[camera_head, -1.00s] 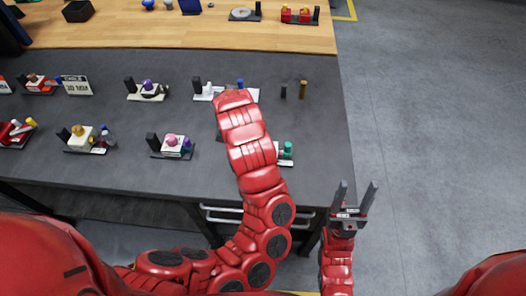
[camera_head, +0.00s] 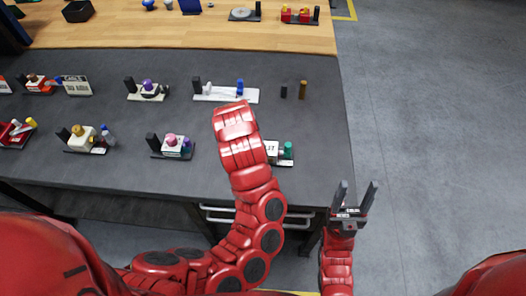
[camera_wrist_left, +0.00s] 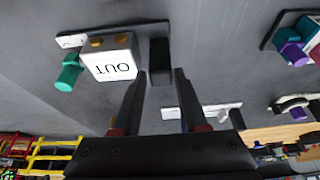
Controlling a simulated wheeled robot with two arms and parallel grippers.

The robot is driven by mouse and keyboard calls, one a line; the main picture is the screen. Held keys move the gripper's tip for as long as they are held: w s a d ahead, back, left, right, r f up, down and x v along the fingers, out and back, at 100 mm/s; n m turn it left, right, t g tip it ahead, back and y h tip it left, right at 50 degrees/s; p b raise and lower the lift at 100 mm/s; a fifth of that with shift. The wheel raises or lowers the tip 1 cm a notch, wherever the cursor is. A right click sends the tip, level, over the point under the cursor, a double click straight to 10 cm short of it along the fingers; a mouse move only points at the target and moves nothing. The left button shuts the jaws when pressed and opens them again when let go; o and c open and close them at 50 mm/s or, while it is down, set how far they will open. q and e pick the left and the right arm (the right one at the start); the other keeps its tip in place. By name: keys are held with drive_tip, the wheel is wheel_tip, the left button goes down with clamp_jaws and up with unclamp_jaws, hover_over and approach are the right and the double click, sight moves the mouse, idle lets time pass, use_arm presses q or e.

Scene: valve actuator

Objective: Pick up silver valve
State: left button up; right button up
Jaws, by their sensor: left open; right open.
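No valve can be told for sure as the silver one. A white plate (camera_head: 225,98) carries a pale knob (camera_head: 208,88) and a blue one. My right gripper (camera_head: 357,186) is open and empty, off the table's right edge.
Several other valve units stand on the grey table (camera_head: 320,140), including a pink-knobbed one (camera_head: 171,141) and a purple-knobbed one (camera_head: 147,86). Two small posts (camera_head: 302,90) stand at the right. A wooden bench (camera_head: 180,35) lies behind. The floor at right is clear.

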use_arm(q)
drive_tip(key=x, duration=0.4)
drive_tip(key=shift+a, duration=0.1)
drive_tip(key=shift+w+f, duration=0.25)
drive_tip(key=shift+f, duration=0.15)
clamp_jaws()
idle(0.9)
